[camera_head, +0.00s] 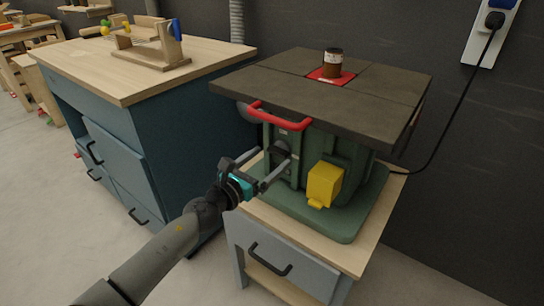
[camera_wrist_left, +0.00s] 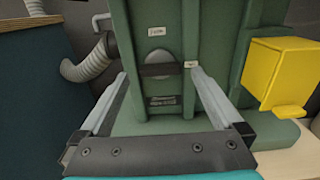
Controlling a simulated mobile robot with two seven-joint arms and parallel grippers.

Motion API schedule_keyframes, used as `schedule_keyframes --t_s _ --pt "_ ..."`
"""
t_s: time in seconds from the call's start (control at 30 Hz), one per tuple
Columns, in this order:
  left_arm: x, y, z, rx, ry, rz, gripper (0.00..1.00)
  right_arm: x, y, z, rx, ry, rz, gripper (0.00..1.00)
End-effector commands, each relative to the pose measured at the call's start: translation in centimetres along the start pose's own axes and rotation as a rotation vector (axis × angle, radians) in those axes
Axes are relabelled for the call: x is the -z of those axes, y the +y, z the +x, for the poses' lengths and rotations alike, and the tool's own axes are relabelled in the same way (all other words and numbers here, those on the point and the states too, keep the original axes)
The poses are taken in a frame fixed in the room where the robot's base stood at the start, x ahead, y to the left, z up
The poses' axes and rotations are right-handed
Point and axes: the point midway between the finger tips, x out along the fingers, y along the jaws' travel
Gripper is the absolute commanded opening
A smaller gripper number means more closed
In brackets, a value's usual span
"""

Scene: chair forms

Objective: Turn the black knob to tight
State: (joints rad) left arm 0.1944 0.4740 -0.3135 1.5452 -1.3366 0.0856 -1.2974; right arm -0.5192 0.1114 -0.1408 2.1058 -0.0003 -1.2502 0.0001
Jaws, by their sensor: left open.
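The black knob (camera_wrist_left: 160,70) is a dark horizontal bar on a round grey disc, on the front of the green machine (camera_wrist_left: 215,35). A small white label (camera_wrist_left: 156,31) sits above it and another (camera_wrist_left: 190,65) at its right end; I cannot read them. In the head view the knob (camera_head: 281,147) is partly hidden by my gripper. My left gripper (camera_head: 271,159) is open and empty, pointing at the knob. In the left wrist view its fingertips (camera_wrist_left: 160,76) lie left and right of the knob. I cannot tell whether they reach it. My right gripper is not in view.
A red handle (camera_head: 280,115) juts out above the knob under the machine's dark tabletop (camera_head: 325,88). A yellow box (camera_head: 324,184) stands out to its right. A grey hose (camera_wrist_left: 88,65) is at the left. A blue cabinet (camera_head: 185,140) stands left of the machine's wooden stand.

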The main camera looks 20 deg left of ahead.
Motion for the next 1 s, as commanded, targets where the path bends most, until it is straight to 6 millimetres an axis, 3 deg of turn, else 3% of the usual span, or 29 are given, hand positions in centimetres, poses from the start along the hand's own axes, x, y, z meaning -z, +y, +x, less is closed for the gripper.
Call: schedule_keyframes --t_s 0.2,0.57,1.0 --pt "0.1 0.0 1.8 0.0 0.0 0.0 1.0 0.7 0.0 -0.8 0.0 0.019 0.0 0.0" --pt "0.0 0.0 2.1 0.0 0.0 0.0 1.0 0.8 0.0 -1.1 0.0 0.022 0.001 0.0" --pt "0.0 0.0 2.1 0.0 0.0 -0.001 0.53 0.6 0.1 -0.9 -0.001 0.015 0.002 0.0"
